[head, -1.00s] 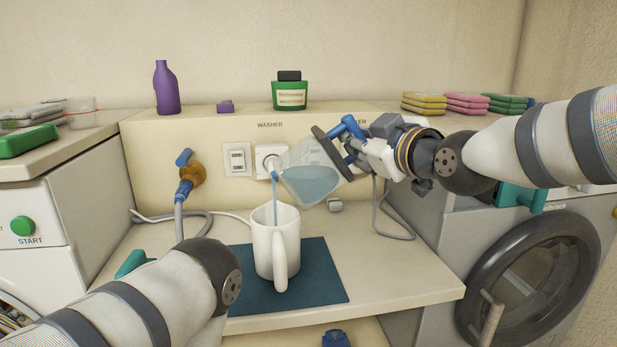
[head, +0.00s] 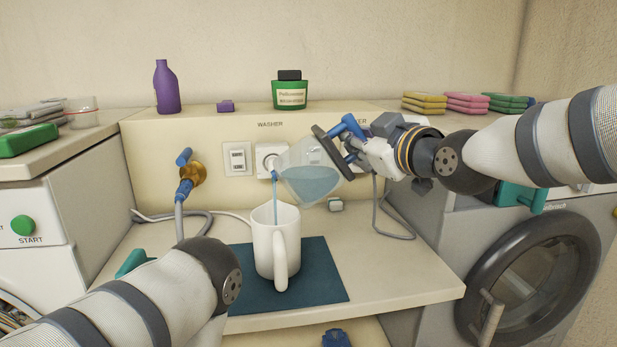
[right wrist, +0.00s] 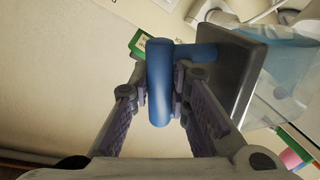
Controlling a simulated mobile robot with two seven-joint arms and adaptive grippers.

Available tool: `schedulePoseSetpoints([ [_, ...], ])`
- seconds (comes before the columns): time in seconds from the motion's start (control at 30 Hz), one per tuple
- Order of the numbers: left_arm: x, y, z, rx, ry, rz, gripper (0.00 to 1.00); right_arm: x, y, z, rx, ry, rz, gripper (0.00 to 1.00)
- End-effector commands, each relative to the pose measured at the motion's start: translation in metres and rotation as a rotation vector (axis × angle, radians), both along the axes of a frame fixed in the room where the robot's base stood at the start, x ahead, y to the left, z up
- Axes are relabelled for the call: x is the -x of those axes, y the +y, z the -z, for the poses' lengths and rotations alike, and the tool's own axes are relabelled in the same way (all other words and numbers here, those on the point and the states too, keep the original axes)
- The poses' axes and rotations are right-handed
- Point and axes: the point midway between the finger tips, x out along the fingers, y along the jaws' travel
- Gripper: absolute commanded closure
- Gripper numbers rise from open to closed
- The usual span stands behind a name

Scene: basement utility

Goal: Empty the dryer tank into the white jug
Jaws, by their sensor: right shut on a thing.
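The dryer tank (head: 312,178) is a clear box with a dark end plate and a blue handle. It is tilted above the white jug (head: 277,245), with blue liquid inside. A thin blue stream runs from its lower left corner into the jug. My right gripper (head: 358,142) is shut on the blue handle, which also shows between the fingers in the right wrist view (right wrist: 160,85). The jug stands upright on a dark teal mat (head: 325,275), its handle toward me. The level inside the jug is hidden. My left arm comes in at lower left; its gripper is hidden behind the arm.
A purple bottle (head: 166,88) and a green jar (head: 290,92) stand on the ledge. The dryer (head: 535,265) is at right. The counter right of the mat is mostly clear.

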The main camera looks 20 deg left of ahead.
Motion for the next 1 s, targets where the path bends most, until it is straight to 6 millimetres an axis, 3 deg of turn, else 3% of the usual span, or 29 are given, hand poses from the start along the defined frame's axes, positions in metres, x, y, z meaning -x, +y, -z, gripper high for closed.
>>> schedulePoseSetpoints([
  [1.0, -0.0072, 0.0000, -0.0068, 0.000, -0.026, 0.000, 0.60, 0.0023, 0.0037, -0.0085, 0.057, -0.041, 0.001, 1.00],
])
